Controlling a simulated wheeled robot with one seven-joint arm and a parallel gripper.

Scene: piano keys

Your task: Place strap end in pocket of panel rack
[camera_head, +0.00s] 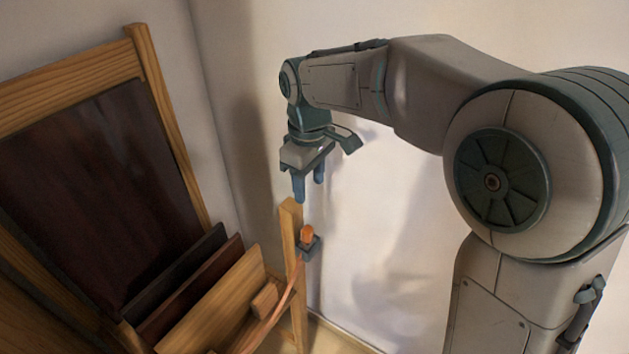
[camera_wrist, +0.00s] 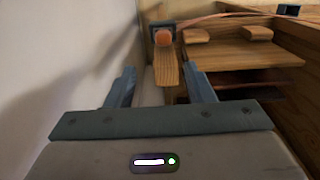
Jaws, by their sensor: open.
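The strap (camera_head: 286,299) is a thin orange band rising along the front of the wooden panel rack (camera_head: 82,85). Its rounded orange end (camera_head: 307,232) sits in a small grey holder (camera_head: 311,249) beside the top of a wooden post (camera_head: 290,232). In the wrist view, the strap end (camera_wrist: 163,37) shows ahead of the fingers, and the strap (camera_wrist: 222,19) runs right to a dark block (camera_wrist: 288,10). My gripper (camera_head: 309,190) is open and empty, pointing down above the post and strap end. I cannot tell which slot is the pocket.
Dark panels (camera_head: 188,287) and a light wooden board (camera_head: 218,297) stand in the rack's lower part, with a small wooden block (camera_head: 264,299) on the board's front. A pale wall (camera_head: 385,215) stands close behind and beside my gripper. The air above the rack is clear.

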